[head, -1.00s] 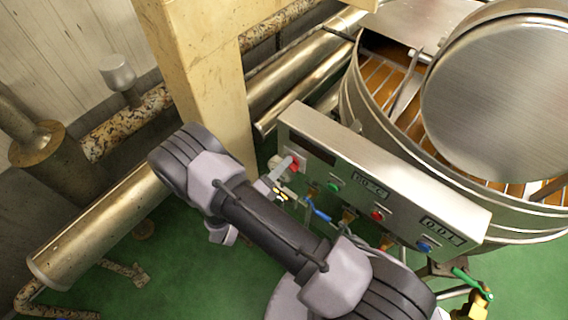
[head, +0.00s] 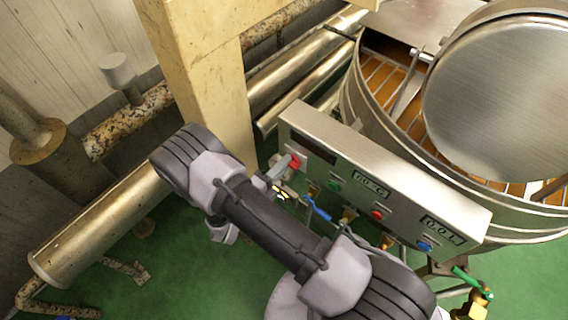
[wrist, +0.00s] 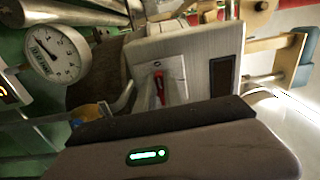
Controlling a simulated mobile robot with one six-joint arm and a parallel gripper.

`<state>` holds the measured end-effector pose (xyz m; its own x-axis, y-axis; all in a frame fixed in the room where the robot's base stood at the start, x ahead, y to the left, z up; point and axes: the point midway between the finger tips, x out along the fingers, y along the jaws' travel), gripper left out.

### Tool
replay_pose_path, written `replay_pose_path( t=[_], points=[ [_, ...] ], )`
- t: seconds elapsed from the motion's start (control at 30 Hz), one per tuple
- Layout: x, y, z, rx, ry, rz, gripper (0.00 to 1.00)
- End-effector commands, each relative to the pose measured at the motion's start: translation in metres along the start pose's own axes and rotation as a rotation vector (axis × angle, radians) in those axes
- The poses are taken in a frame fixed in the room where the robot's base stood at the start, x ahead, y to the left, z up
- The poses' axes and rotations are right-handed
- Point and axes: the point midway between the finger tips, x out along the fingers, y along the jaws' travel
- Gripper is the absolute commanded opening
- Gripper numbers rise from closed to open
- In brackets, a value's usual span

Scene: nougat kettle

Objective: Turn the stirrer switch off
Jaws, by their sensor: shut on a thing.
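The grey control box (head: 463,204) is fixed on the front of the kettle (head: 358,98). A red switch handle (head: 295,163) sits at its left end, and I take this to be the stirrer switch; no label is readable. In the wrist view the red handle (wrist: 159,84) stands out from a pale plate (wrist: 174,77). My gripper (head: 288,166) is at this handle, with its grey fingertips shut on it. The fingers partly cover the handle, so its exact turn position is hard to tell.
Green (head: 334,185), red (head: 377,214) and blue (head: 425,246) knobs are to the right along the box. A round dial gauge (wrist: 55,53) shows in the wrist view. A beige post (head: 205,80) and steel pipes stand behind my arm. Green floor lies below.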

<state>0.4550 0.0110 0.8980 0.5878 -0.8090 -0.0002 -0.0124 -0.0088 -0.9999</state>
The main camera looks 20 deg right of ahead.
Motion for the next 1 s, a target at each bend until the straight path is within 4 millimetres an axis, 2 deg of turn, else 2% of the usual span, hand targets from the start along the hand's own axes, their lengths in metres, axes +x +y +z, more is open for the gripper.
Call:
replay_pose_path(
  t=[0.23,0.27,0.33,0.37,0.67,0.77,0.83,1.0],
  points=[
    [0.000,0.001,-0.001,-0.003,0.000,0.001,0.00],
    [0.000,0.001,-0.001,-0.003,0.000,0.001,0.18],
    [0.000,0.001,0.000,-0.003,0.000,0.001,0.31],
    [0.000,0.001,0.000,-0.002,0.000,0.001,0.34],
    [-0.001,0.000,0.000,0.000,-0.001,0.000,0.34],
    [-0.012,-0.001,0.001,0.000,-0.003,0.000,0.34],
    [-0.028,-0.001,0.001,0.000,-0.006,0.000,0.34],
    [-0.082,-0.001,0.001,0.001,-0.007,0.000,0.34]
  ],
)
